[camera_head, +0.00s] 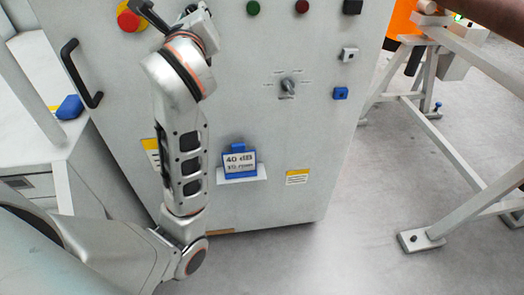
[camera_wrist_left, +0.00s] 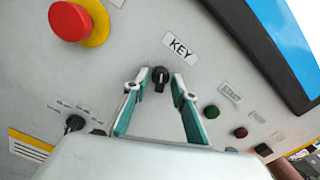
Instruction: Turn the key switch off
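The key switch (camera_wrist_left: 160,78) is a black knob on the pale cabinet panel, below a white "KEY" label (camera_wrist_left: 181,48) in the left wrist view. My left gripper (camera_wrist_left: 157,88) is open, with its teal-lined fingers on either side of the knob. Gaps show between the knob and both fingertips; I cannot tell how deep the tips reach. In the head view my left arm rises to the cabinet's upper panel, and the key switch cannot be made out there. My right gripper is in neither view.
A red emergency button on a yellow ring (camera_wrist_left: 73,22) is upper left of the key switch. Green (camera_wrist_left: 211,112) and red (camera_wrist_left: 240,132) buttons sit to its right. A rotary selector (camera_head: 288,85) is lower on the cabinet (camera_head: 270,130). A black handle (camera_head: 82,75) projects at the left.

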